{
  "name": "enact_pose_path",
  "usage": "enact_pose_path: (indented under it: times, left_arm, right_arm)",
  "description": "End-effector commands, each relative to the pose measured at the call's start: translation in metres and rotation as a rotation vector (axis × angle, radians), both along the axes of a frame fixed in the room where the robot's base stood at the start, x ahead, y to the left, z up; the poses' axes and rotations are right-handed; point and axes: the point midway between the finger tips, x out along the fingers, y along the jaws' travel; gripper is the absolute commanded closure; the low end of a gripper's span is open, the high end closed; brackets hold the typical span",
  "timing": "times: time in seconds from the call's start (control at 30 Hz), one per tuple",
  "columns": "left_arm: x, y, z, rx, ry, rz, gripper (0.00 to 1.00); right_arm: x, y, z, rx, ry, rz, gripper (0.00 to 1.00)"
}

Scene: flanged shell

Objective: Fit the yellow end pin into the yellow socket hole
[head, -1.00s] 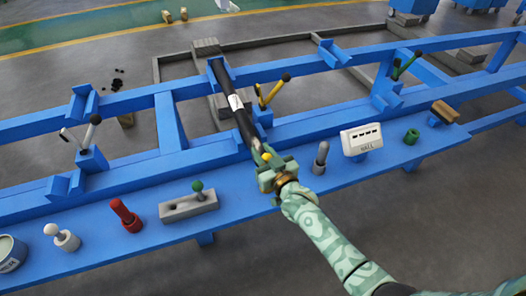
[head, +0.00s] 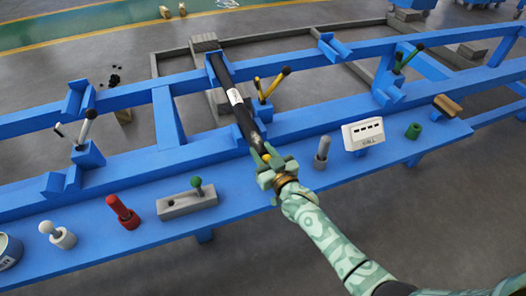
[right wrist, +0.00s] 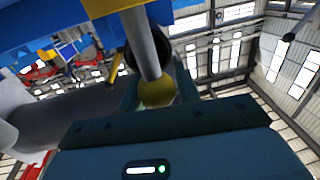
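The yellow end pin has a yellow ball knob (head: 266,157) in the head view. In the right wrist view its grey shaft (right wrist: 146,45) runs up from the yellow knob (right wrist: 156,92). My right gripper (head: 268,166) is shut around the knob, at the near end of the black flanged shell (head: 246,122) with its white band. In the right wrist view a dark round edge shows behind the shaft. The yellow socket hole cannot be made out; the far end of the shaft is not clear. My left gripper is not in view.
The blue bench carries a grey block with a green knob (head: 188,202), a red pin (head: 122,213), a white pin (head: 58,236), a grey pin (head: 322,152), a white box (head: 363,136) and a green ring (head: 413,131).

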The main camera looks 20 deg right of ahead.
Motion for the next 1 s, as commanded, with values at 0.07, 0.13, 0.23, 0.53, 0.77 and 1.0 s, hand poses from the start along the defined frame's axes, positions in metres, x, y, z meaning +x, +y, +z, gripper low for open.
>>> enact_pose_path:
  times: [0.07, 0.13, 0.23, 0.53, 0.77, 1.0]
  left_arm:
    - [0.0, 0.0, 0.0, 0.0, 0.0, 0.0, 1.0]
    - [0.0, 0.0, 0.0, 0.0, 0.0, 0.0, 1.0]
    - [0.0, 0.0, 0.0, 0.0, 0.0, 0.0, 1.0]
    - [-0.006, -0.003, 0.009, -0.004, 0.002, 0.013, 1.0]
    - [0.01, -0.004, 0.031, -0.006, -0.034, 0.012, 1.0]
    - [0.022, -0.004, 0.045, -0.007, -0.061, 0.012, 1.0]
  right_arm:
    - [-0.001, 0.0, -0.002, -0.001, 0.004, -0.001, 0.49]
    - [-0.001, -0.001, -0.001, -0.001, 0.004, -0.001, 0.49]
    - [-0.001, -0.001, -0.001, -0.001, 0.004, -0.001, 0.49]
    - [-0.019, -0.004, 0.002, -0.002, 0.004, -0.001, 0.49]
    - [-0.081, -0.014, 0.005, -0.003, 0.004, 0.0, 0.49]
    - [-0.137, -0.023, 0.002, -0.001, 0.005, 0.0, 0.49]
